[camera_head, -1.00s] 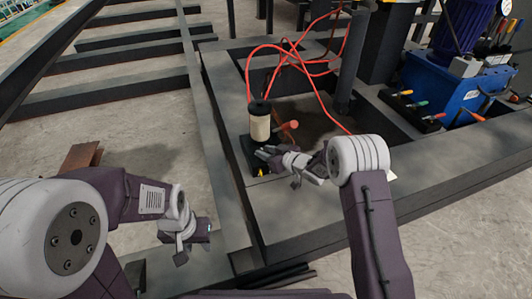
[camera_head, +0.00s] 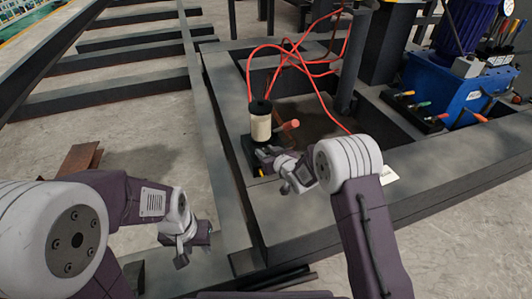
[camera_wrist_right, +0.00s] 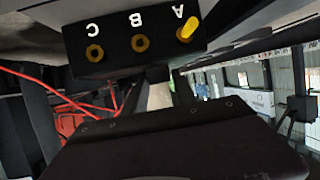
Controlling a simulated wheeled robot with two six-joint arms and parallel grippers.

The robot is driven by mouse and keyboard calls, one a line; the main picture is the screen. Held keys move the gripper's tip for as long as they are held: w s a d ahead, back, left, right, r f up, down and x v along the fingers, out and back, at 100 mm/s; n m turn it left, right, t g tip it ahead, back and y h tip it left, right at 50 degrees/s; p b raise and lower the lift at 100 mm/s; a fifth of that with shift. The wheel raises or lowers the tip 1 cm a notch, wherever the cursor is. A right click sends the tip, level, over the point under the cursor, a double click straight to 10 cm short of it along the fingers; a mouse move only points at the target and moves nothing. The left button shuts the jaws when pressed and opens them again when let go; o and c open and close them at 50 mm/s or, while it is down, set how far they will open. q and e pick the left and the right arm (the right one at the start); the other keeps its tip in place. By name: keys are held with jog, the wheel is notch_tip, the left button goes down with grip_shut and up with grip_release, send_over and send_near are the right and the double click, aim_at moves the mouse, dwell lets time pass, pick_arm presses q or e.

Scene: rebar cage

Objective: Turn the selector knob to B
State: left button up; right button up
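A dark selector box (camera_wrist_right: 135,45) fills the upper part of the right wrist view, with the letters A, B and C upside down. Rings sit by B and C. A yellow knob (camera_wrist_right: 188,28) sticks out by A, at the right end. In the head view, the yellow knob (camera_head: 261,172) shows as a small spot low on the dark stand under a cream cylinder. My right gripper (camera_head: 266,155) is beside this stand, at its right; contact is unclear. A dark part of it fills the bottom of the wrist view. My left gripper (camera_head: 190,252) hangs low at left, away from the box. Both grippers' finger gaps are unclear.
The cream cylinder (camera_head: 260,127) has a black top and a red-tipped handle (camera_head: 290,125) beside it. Red hoses (camera_head: 300,62) loop behind. A grey steel frame (camera_head: 300,228) surrounds a recess. A blue machine (camera_head: 450,88) stands at right.

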jog(key=shift+o, duration=1.1)
jog(key=shift+s+d+r, duration=0.1)
jog(key=shift+s+r, duration=0.05)
jog(key=p+v, duration=0.3)
jog(key=v, duration=0.5)
jog(key=shift+s, duration=0.3)
jog(key=shift+d+r, duration=0.1)
